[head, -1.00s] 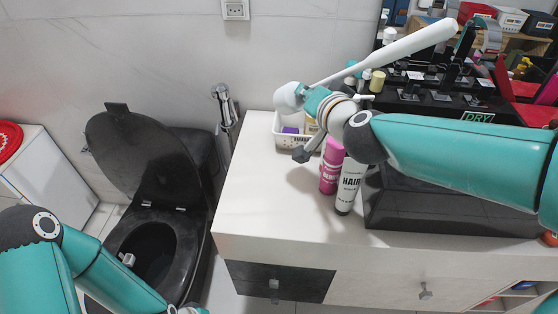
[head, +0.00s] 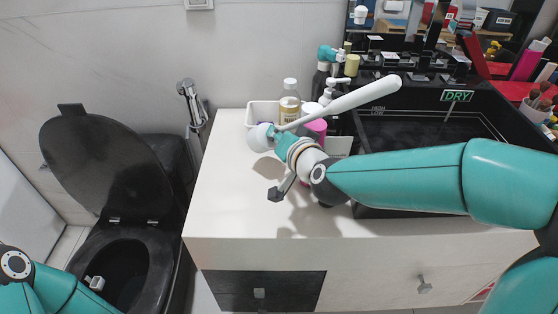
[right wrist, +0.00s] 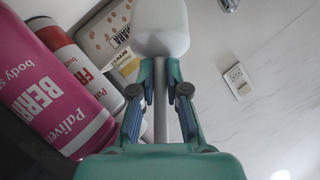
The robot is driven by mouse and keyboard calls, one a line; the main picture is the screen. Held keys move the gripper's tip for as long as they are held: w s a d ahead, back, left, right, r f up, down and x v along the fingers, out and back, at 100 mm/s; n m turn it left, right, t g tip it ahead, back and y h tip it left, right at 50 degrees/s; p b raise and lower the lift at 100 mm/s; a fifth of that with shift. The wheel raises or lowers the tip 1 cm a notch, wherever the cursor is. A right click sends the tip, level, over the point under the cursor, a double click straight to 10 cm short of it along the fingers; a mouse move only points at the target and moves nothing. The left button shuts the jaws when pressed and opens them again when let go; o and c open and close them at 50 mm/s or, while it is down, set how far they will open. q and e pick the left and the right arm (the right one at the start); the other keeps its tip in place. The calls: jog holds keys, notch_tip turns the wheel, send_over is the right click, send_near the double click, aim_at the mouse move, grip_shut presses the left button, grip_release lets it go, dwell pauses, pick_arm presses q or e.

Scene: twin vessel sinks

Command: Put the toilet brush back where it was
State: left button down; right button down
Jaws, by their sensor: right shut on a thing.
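The white toilet brush has a thick handle (head: 365,97), a thin rod and a rounded white head (head: 262,138). My right gripper (head: 277,136) is shut on the rod close to the head. The brush is held aslant above the counter, its handle pointing to the upper right. In the right wrist view the rod passes between the fingers (right wrist: 160,85), with the white head (right wrist: 160,28) just beyond them. I see no brush holder. My left arm shows at lower left, but its gripper is out of view.
The black toilet (head: 125,255) stands at left with its lid up. The white counter (head: 225,200) carries a basket (head: 262,112), bottles and a dark basin (head: 430,130). In the right wrist view a pink bottle (right wrist: 55,90) is close at left. A hand spray (head: 190,100) hangs on the wall.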

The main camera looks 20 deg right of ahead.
jog(key=shift+f+b, duration=0.8)
jog(key=shift+f, duration=1.55)
jog(key=shift+r, duration=0.1)
jog(key=c, duration=1.2)
grip_release()
